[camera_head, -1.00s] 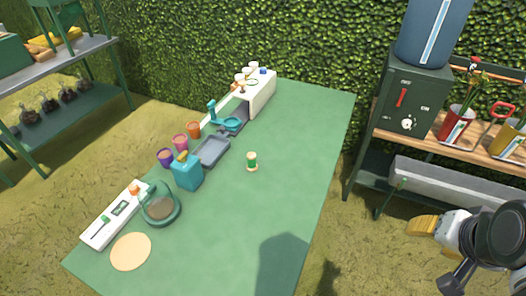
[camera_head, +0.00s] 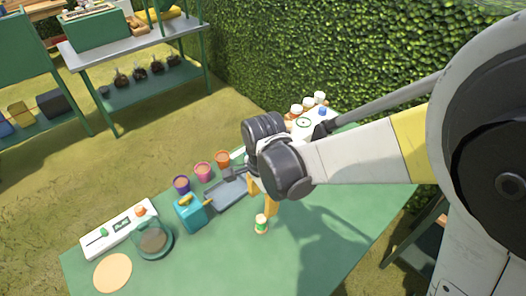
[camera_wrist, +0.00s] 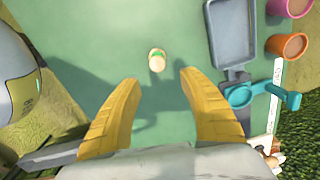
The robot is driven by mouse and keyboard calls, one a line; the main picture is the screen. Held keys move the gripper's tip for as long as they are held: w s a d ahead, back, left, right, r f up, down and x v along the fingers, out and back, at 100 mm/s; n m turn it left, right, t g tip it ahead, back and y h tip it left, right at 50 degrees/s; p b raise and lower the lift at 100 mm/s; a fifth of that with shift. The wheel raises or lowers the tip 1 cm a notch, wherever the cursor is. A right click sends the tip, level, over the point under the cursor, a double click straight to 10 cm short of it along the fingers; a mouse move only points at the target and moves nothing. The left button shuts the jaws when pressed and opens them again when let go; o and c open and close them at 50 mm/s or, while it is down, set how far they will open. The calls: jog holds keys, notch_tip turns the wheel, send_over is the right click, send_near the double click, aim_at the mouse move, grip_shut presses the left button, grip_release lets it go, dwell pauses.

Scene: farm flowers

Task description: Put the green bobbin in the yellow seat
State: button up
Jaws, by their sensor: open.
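The green bobbin (camera_head: 261,224), with pale ends and a green middle, stands on the green table. It also shows in the wrist view (camera_wrist: 157,60), just beyond my fingertips and roughly centred between them. My gripper (camera_head: 262,196) hangs over the table above the bobbin, its yellow fingers pointing down. In the wrist view my gripper (camera_wrist: 158,82) is open with nothing between the fingers. I cannot make out a yellow seat in these frames. My arm hides part of the table's far side.
A grey tray (camera_wrist: 234,40) and a teal ringed piece (camera_wrist: 262,92) lie beside the bobbin. Several cups (camera_head: 203,171), a teal container (camera_head: 190,213), a glass-like bowl (camera_head: 152,240) and a white panel (camera_head: 119,229) line the table's left side. The table's front is clear.

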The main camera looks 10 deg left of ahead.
aim_at(262, 218)
jog(key=shift+a+f, duration=0.2)
jog(key=shift+f, duration=0.15)
notch_tip(262, 218, down, 5)
jog(key=shift+s+a+b, duration=0.1)
jog(key=shift+s+b, duration=0.05)
jog(key=shift+b, duration=1.05)
notch_tip(262, 218, down, 6)
jog(key=b, duration=0.3)
jog(key=shift+r, duration=0.25)
jog(key=shift+d+r, duration=0.15)
jog(key=shift+d, duration=0.05)
grip_shut()
